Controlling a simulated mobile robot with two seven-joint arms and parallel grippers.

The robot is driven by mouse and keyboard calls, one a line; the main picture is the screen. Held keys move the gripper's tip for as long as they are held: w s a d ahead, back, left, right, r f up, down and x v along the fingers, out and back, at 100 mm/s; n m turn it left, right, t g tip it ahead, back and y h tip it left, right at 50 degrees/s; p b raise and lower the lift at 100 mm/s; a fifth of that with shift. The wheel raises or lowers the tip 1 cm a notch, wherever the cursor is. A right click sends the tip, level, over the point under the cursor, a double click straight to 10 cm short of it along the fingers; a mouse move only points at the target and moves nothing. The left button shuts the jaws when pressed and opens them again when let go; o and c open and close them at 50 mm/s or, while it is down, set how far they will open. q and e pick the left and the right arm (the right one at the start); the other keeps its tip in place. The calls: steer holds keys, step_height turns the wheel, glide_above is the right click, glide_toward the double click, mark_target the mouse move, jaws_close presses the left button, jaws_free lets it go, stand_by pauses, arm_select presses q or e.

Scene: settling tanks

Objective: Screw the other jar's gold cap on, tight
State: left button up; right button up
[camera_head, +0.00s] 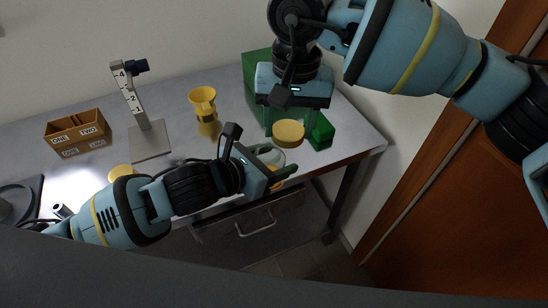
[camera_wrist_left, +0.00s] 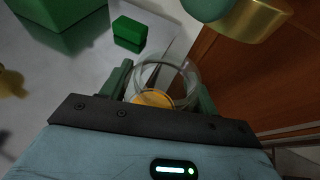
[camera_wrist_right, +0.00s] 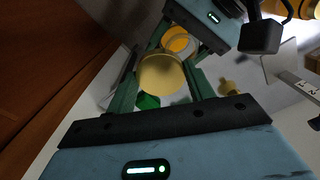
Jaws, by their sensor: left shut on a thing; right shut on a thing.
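My left gripper (camera_head: 280,176) is shut on a clear glass jar (camera_head: 271,157) near the table's right front edge. The jar, with something orange-yellow in its bottom, also shows between the fingers in the left wrist view (camera_wrist_left: 168,76). My right gripper (camera_wrist_right: 163,80) is shut on a round gold cap (camera_wrist_right: 160,74). The cap (camera_head: 288,131) is above the jar's open mouth and apart from it; it also shows in the left wrist view (camera_wrist_left: 258,20). A second gold round top (camera_head: 121,171) is at the left, partly hidden by my left arm.
A yellow waisted object (camera_head: 206,108) stands mid-table. A numbered stand (camera_head: 150,141) and a wooden box marked ONE and TWO (camera_head: 78,134) are farther left. A large green box (camera_head: 255,70) and a small green block (camera_head: 321,132) are near my right gripper.

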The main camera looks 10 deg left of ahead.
mark_target(269, 152)
steer(key=a, duration=0.1)
steer(key=a+r, duration=0.2)
steer(key=shift+s+a, duration=0.35)
steer(key=shift+f, duration=1.95)
steer(key=shift+f, duration=1)
